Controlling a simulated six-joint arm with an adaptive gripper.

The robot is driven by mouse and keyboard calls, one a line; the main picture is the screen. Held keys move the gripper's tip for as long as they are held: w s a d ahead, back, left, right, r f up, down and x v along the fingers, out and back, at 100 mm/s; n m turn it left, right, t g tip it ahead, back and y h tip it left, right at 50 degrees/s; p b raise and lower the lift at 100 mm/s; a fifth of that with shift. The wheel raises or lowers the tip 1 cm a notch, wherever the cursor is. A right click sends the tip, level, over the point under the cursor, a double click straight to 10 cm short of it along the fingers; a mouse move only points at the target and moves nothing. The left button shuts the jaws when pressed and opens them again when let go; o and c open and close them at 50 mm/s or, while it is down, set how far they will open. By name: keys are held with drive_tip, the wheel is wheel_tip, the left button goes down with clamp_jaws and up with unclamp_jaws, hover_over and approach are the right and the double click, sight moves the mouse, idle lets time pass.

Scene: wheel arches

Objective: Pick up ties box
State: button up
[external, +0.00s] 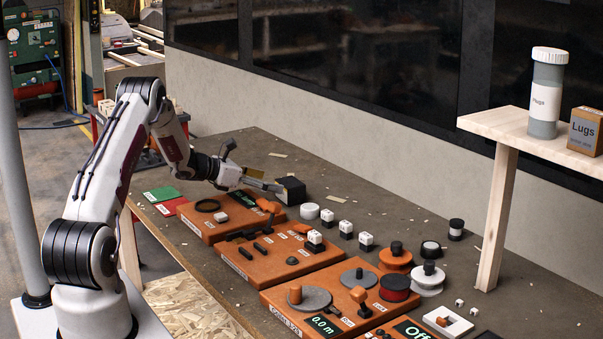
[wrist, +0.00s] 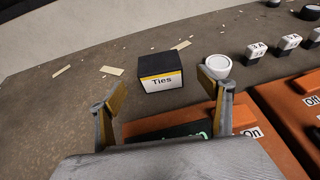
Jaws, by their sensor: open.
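The ties box (wrist: 161,73) is a small black box with a white label reading "Ties" and a yellow stripe, seen in the wrist view. It stands on the grey bench and also shows in the external view (external: 291,190), at the tip of my gripper (external: 266,186). In the wrist view my gripper (wrist: 163,108) is open, with its two fingers spread wide. The box lies beyond the fingertips and between their lines, with nothing held. Its far side is hidden.
A white round lid-like piece (wrist: 217,66) stands just right of the box, close to the right finger. An orange panel (external: 215,222) with a black ring lies on the near side. White cubes on black bases (external: 346,228) stand further right. Bare bench lies behind the box.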

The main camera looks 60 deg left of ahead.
sight(285, 183)
drive_tip(key=shift+x, duration=1.25)
drive_tip(key=shift+w, duration=0.1)
drive_tip(key=shift+r+x, duration=0.2)
drive_tip(key=shift+x, duration=2.3)
drive_tip(key=shift+w, duration=0.1)
drive_tip(key=c, duration=1.2)
